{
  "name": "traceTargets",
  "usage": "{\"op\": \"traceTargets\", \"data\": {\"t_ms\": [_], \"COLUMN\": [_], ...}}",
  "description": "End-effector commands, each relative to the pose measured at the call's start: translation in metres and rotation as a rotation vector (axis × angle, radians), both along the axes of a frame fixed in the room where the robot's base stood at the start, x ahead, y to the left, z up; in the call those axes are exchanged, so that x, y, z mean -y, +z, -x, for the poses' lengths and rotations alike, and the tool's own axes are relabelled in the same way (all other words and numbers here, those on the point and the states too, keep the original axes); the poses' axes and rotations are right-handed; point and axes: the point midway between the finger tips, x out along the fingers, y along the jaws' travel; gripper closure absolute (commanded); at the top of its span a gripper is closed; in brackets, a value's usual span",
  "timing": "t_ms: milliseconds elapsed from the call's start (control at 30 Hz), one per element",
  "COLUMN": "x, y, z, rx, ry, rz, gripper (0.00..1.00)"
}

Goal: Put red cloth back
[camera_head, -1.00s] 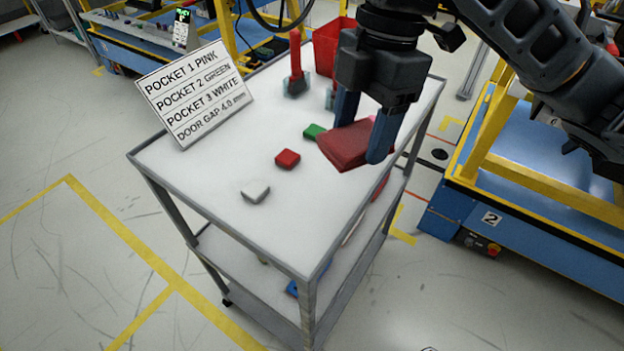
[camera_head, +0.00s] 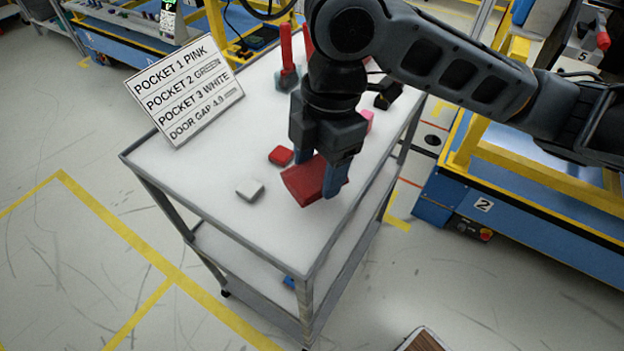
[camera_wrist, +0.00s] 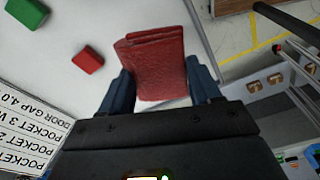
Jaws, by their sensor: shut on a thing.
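The folded red cloth (camera_head: 303,182) is held between the two blue fingers of my gripper (camera_head: 319,174), over the near right part of the white cart top (camera_head: 215,160). In the wrist view the cloth (camera_wrist: 157,65) sits between both fingertips (camera_wrist: 160,85), its folded layers showing at the upper edge. It looks low, close to the cart top; I cannot tell if it touches. My gripper hides the surface right behind the cloth.
A green block (camera_wrist: 27,12) shows in the wrist view. A pink item (camera_head: 367,120) is behind my gripper. A sign (camera_head: 185,92) stands at the cart's left; red-handled tools stand at the back.

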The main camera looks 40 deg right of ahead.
Motion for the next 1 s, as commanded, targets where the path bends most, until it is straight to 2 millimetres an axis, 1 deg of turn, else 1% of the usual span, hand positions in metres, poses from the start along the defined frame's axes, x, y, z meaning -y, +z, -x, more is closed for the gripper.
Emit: {"op": "traceTargets", "data": {"t_ms": [33,167,333,433,533,800,833,1000], "x": [-0.004,-0.008,-0.008,-0.007,-0.007,-0.008,-0.007,-0.007], "y": [-0.002,-0.008,-0.031,-0.042,-0.046,-0.047,-0.048,-0.047], "z": [-0.003,-0.005,-0.005,-0.005,-0.005,-0.005,-0.005,-0.005], "rx": [-0.001,-0.001,-0.002,-0.001,0.001,0.0,0.0,0.0], "ry": [0.0,-0.002,-0.004,-0.003,-0.002,-0.001,-0.001,-0.001], "rz": [0.0,-0.001,0.0,0.0,0.0,0.0,0.0,0.0], "gripper": [0.66,0.66,0.66,0.66,0.66,0.66,0.36,0.2]}}
